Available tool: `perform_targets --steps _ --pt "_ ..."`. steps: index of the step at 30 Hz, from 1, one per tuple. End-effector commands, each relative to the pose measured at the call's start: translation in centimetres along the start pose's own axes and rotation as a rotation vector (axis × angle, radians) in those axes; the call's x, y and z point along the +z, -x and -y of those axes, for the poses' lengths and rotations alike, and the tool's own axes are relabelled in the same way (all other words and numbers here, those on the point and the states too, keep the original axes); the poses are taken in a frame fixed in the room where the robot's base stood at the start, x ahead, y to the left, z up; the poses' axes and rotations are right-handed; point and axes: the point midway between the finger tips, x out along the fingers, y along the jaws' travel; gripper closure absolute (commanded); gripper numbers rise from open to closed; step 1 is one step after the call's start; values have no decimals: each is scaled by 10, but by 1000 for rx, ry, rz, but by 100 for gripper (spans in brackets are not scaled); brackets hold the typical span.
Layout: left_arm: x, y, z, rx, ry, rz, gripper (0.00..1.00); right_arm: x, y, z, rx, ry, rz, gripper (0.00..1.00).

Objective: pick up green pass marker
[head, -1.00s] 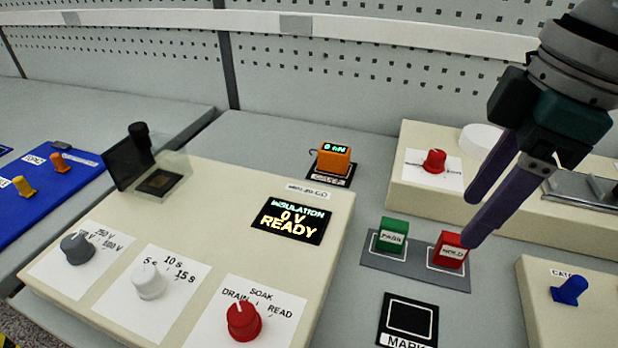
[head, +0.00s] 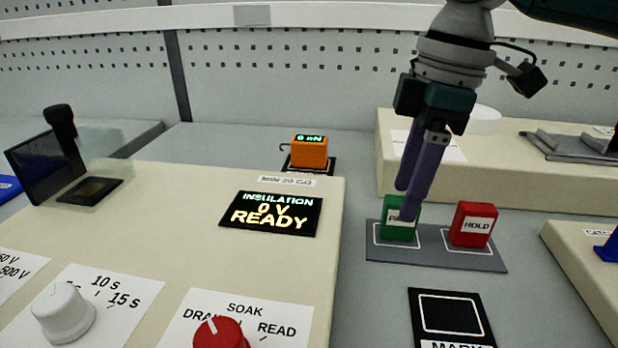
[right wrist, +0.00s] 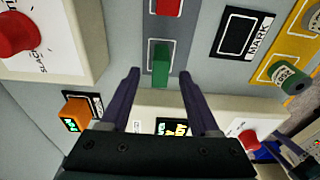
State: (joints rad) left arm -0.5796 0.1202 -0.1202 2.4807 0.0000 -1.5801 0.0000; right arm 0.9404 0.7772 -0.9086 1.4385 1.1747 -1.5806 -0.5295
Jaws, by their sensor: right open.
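The green pass marker (head: 400,229) stands upright on a grey holder plate (head: 440,255), left of the red HOLD marker (head: 473,224). My right gripper (head: 407,203) is above and in front of the green marker in the head view, its purple fingers pointing down and covering part of the PASS label. In the right wrist view the green marker (right wrist: 160,64) lies ahead of the two spread fingers (right wrist: 158,76), roughly centred between them. The right gripper is open and empty.
A black MARK pad (head: 450,315) lies in front of the holder plate. The cream insulation tester (head: 190,195) stands to the left, with an orange gauge (head: 309,152) behind it. A cream box (head: 560,174) is behind the markers.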

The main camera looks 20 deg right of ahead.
Motion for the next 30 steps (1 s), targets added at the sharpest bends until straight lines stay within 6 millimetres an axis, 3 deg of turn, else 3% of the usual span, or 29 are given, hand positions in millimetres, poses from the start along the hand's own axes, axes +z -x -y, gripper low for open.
perform_targets --steps 3,6,14,30 --pt "2 -4 0 0 0 0 0 1 -22 1 -2 1 2 38" --pt "2 -5 0 0 0 0 0 1 -30 0 0 1 2 38" --pt "2 -5 0 0 0 1 0 1 -32 0 1 1 0 39" --pt "2 -5 0 0 0 1 0 1 -31 0 1 1 1 99"
